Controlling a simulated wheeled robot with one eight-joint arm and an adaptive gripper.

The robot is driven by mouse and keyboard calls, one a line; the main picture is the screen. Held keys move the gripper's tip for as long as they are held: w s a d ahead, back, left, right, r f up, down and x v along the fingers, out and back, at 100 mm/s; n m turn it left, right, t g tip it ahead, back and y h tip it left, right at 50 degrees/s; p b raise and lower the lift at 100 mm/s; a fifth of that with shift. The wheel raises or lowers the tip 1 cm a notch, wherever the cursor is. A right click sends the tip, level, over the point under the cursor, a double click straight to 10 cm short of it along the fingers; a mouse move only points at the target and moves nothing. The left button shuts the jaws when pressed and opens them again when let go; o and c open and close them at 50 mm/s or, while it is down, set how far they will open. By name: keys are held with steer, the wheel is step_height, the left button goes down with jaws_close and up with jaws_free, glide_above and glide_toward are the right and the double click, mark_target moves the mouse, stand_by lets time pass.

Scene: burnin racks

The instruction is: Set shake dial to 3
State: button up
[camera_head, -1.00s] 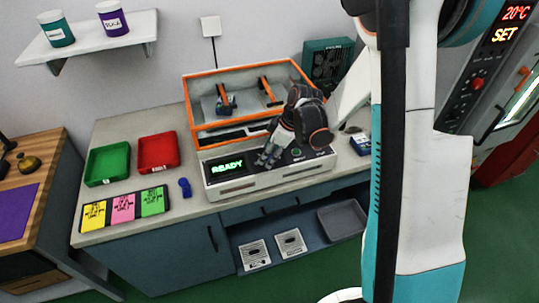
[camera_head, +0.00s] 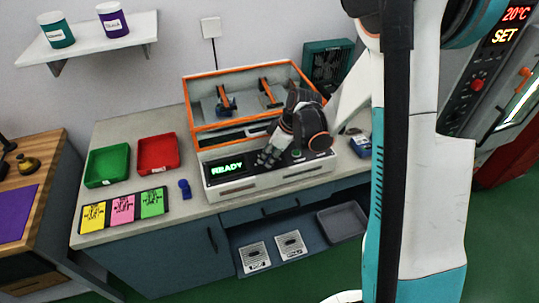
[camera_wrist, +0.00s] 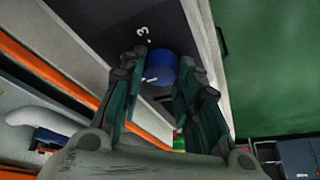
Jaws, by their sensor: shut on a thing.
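The shaker machine (camera_head: 270,185) stands on the bench, with a green READY display (camera_head: 227,168) on its front panel. My gripper (camera_head: 268,159) reaches down to that panel, just right of the display. In the wrist view, the shake dial (camera_wrist: 163,64) is a blue round knob between the two fingers of my gripper (camera_wrist: 161,82), which is shut on it. A small white mark shows on the dial's left side. A white "3" with a dot is printed on the dark panel at its upper left. I cannot tell exactly which number the mark meets. The other numbers are hidden.
The orange-edged clear lid (camera_head: 200,112) stands up behind the panel. A green tray (camera_head: 108,163), a red tray (camera_head: 158,153) and coloured cards (camera_head: 122,208) lie left of the machine. An oven-like cabinet (camera_head: 485,75) stands at right. Green floor is free in front.

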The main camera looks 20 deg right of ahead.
steer(key=m+t+h+b, duration=0.1)
steer(key=m, duration=0.4)
steer(key=shift+s+a+b, duration=0.1)
steer(key=shift+a+b, duration=0.05)
steer(key=shift+b, duration=0.15)
steer(key=m+h, duration=0.1)
steer(key=m, duration=0.1)
steer(key=m+h+b, duration=0.1)
steer(key=m, duration=0.1)
steer(key=shift+a+t, duration=0.15)
steer(key=shift+t, duration=0.25)
steer(key=m+h, duration=0.1)
steer(key=m, duration=0.2)
steer(key=m+h+b, duration=0.1)
steer(key=m, duration=0.1)
steer(key=shift+a+m, duration=0.15)
steer(key=shift+m, duration=0.25)
steer(key=m+g+h, duration=0.1)
steer(key=m, duration=0.3)
steer(key=shift+h, duration=0.3)
steer(key=shift+m+g, duration=0.3)
steer(key=o, duration=1)
steer(key=shift+o, duration=0.2)
steer(key=shift+r, duration=0.1)
